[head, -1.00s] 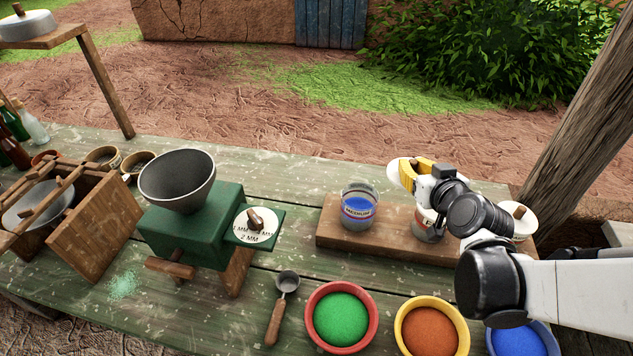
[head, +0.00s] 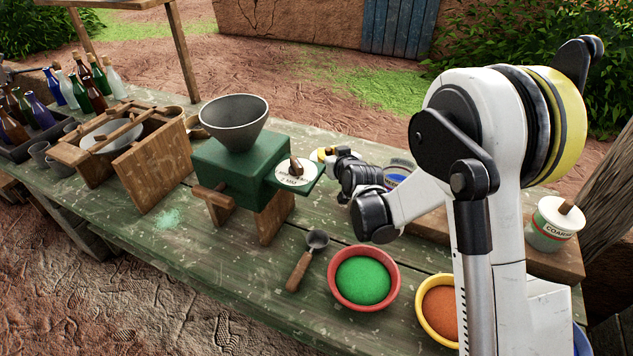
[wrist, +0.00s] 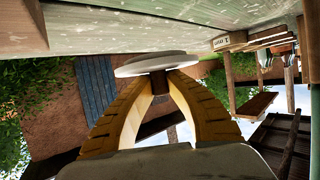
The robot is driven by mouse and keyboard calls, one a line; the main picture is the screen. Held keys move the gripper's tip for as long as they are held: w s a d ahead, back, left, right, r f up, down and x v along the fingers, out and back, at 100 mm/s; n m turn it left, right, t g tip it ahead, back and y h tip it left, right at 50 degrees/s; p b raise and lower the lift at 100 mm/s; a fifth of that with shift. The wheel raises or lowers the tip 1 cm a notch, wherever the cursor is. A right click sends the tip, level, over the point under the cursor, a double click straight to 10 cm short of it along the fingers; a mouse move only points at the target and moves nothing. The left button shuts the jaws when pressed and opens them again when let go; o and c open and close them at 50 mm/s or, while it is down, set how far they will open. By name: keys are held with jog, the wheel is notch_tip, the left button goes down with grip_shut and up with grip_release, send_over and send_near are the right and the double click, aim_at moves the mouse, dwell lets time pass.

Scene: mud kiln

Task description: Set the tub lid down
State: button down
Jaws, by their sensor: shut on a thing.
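The tub lid is a pale round disc with a brown knob, seen in the wrist view (wrist: 156,64). My gripper (wrist: 160,84) is shut on the knob, one yellow finger on each side. The wrist picture is upside down, with the green table (wrist: 150,25) at the top. The lid looks about level with its flat side towards the table; I cannot tell whether it touches. In the head view my gripper (head: 323,153) is small, just beyond the green mill's side shelf (head: 305,182), and the lid is mostly hidden. An open tub with blue contents (head: 398,175) is partly behind my arm.
The green mill (head: 235,168) has a white marked disc with a knob (head: 295,172) on its shelf. A lidded COARSE tub (head: 553,225) stands on the wooden board (head: 430,222). Bowls of green (head: 363,280) and orange powder (head: 440,308) and a scoop (head: 307,260) lie in front.

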aim_at(327, 182)
notch_tip(327, 182, down, 8)
jog(key=b, duration=0.3)
jog(key=shift+r, duration=0.15)
jog(key=c, duration=1.5)
grip_release()
jog(key=shift+o, duration=0.2)
